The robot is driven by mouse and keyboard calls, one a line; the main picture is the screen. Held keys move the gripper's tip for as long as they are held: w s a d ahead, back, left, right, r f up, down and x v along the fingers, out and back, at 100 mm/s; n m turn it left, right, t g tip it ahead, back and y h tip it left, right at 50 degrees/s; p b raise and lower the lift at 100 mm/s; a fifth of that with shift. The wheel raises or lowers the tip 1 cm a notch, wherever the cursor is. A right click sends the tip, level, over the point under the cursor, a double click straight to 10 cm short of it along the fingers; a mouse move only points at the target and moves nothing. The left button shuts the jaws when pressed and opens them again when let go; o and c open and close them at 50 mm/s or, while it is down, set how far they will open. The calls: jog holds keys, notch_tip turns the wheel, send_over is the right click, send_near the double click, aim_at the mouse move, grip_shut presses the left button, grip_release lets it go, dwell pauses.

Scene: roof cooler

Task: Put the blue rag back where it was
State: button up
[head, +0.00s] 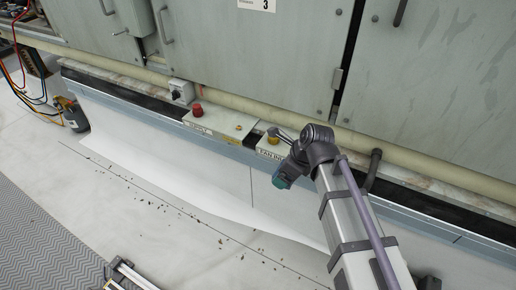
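I see no piece that I can clearly make out as a blue rag. The end of my arm, with my gripper (283,178), hangs beside the box with the yellow knob (271,150). A small teal piece shows at this end; I cannot tell whether it is part of my arm or cloth. The fingers are too small and dark to tell open from shut.
Grey-green cabinets (250,60) stand along the back, with a pale pipe (235,103) below. A box with a red knob (220,124) sits on the ledge. Cables and a dark canister (72,114) are at left. Debris lies on the floor (150,200).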

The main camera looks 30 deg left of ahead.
jog(key=shift+s+a, duration=0.4)
jog(key=shift+a, duration=0.35)
jog(key=w+f+b, duration=0.1)
jog(key=w, duration=1.2)
jog(key=w+a+f+b, duration=0.1)
jog(key=w, duration=0.5)
jog(key=shift+w+f+b, duration=0.3)
jog(key=shift+w+b, duration=0.05)
jog(key=shift+w, duration=0.05)
notch_tip(320, 180, down, 5)
jog(key=b, duration=0.5)
jog(key=shift+w+a, duration=0.1)
jog(key=shift+w+r, duration=0.1)
jog(key=shift+r, duration=0.05)
jog(key=shift+r+p, duration=0.2)
jog(key=shift+p, duration=0.1)
jog(key=shift+f, duration=0.2)
jog(key=o, duration=0.5)
jog(key=shift+o, duration=0.2)
jog(key=p+v, duration=1.1)
jog(key=v, duration=0.1)
jog(key=shift+r, duration=0.2)
